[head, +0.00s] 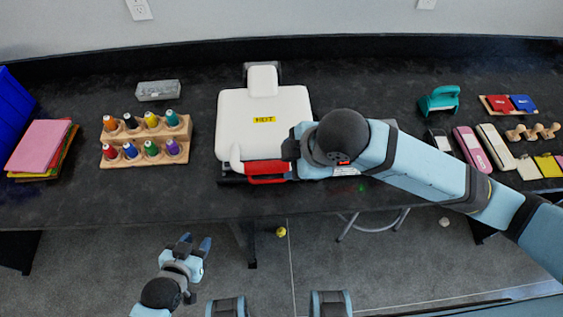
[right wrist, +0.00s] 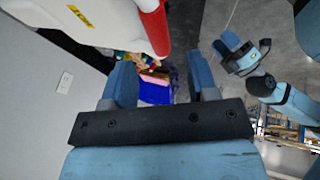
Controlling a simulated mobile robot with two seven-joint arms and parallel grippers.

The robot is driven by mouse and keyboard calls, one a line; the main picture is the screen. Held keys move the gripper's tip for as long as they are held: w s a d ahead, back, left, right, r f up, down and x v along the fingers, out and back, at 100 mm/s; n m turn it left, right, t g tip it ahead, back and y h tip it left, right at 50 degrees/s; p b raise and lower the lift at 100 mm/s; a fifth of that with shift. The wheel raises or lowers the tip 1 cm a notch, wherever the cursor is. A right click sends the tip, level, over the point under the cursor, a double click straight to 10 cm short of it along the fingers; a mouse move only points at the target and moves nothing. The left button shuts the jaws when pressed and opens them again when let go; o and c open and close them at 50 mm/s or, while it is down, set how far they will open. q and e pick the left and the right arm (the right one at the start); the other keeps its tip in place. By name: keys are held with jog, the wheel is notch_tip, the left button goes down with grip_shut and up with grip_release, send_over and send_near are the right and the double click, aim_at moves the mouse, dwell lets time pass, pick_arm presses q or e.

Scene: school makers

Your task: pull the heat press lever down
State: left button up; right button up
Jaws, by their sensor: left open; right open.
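The heat press (head: 264,115) is a white, rounded machine with a yellow label on the black worktop. Its red lever (head: 265,169) lies along its front edge. In the right wrist view the press (right wrist: 85,18) fills the upper left and the red lever (right wrist: 153,25) points down toward the gap between my fingers. My right gripper (right wrist: 163,75) is open, with nothing between its fingers. In the head view its wrist is at the press's right front corner and hides the fingertips and the lever's right end. My left gripper (head: 195,243) is open and empty, below the worktop's front edge.
A wooden rack (head: 146,140) of colored bottles and a stack of colored sheets (head: 40,148) are left of the press. A grey box (head: 158,90) is behind the rack. A teal tool (head: 440,99) and several small items are at right.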

jog(key=shift+v, duration=2.2)
notch_tip(320, 180, down, 7)
jog(key=w+m+t+y+p, duration=0.3)
jog(key=m+t+p, duration=0.1)
jog(key=m, duration=0.5)
jog(key=s+d+f+m+t+h+p, duration=0.2)
jog(key=s+d+f+m, duration=0.4)
jog(key=s+d+f, duration=0.5)
jog(key=shift+d+f+m+t+h, duration=0.4)
jog(key=shift+d+f+t+h, duration=0.4)
jog(key=shift+d+h, duration=0.35)
